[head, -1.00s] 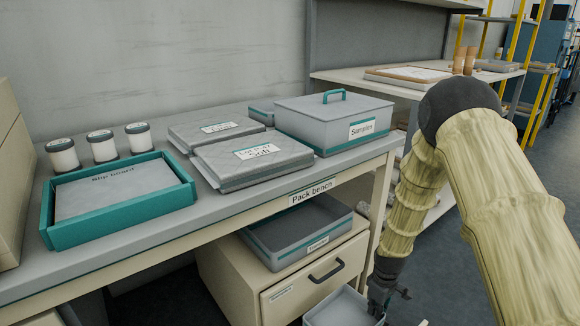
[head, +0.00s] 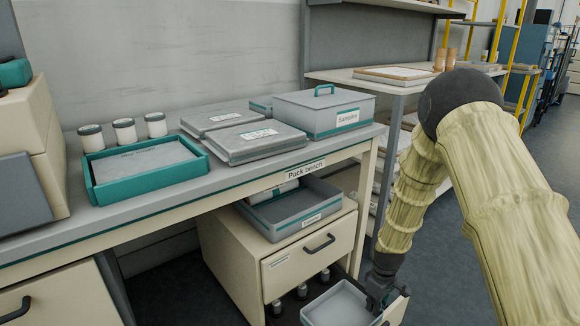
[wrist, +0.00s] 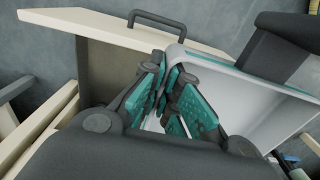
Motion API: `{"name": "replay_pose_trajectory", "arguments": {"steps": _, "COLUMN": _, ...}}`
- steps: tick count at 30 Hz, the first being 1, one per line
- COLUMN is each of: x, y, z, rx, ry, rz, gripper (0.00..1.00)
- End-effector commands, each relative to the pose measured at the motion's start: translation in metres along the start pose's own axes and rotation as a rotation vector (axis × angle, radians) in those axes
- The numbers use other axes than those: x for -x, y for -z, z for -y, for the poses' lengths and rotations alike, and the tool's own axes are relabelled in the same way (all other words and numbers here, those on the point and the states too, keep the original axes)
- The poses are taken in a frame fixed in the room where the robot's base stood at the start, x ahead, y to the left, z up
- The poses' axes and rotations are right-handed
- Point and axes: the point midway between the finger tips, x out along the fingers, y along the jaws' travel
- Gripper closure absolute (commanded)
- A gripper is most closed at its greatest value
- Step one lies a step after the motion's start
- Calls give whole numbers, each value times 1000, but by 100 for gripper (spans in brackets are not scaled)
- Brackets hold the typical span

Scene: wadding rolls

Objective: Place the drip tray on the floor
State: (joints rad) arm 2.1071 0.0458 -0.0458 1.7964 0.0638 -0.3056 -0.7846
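The drip tray appears to be the open light grey tray (head: 338,303) at the bottom of the head view, over an open lower drawer. My gripper (head: 378,288) is at its right rim. In the wrist view the tray (wrist: 222,80) has a teal edge, and my gripper's teal-padded fingers (wrist: 172,98) are close together on its side wall. The gripper looks shut on that wall, though the exact contact is partly hidden by the fingers. The tray's underside is out of sight, so I cannot tell whether it touches the drawer.
The open drawer's front with a dark handle (wrist: 158,20) stands close by. Several dark-capped bottles (head: 302,292) stand in it, left of the tray. The pack bench (head: 250,172) is above, with another grey tray (head: 292,211) on the cabinet. Dark floor (head: 450,262) shows clear at right.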

Motion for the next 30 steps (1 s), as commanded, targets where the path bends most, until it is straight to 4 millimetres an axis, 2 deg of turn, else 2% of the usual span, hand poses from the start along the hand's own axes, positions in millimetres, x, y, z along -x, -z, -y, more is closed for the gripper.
{"name": "replay_pose_trajectory", "arguments": {"steps": 11, "x": 32, "y": 8, "z": 27, "rx": -130, "ry": 8, "rz": -4, "gripper": 100}}
{"name": "replay_pose_trajectory", "arguments": {"steps": 24, "x": 102, "y": 3, "z": 84, "rx": -449, "ry": 10, "rz": -2, "gripper": 100}}
{"name": "replay_pose_trajectory", "arguments": {"steps": 30, "x": 124, "y": -4, "z": 104, "rx": -561, "ry": 5, "rz": 0, "gripper": 100}}
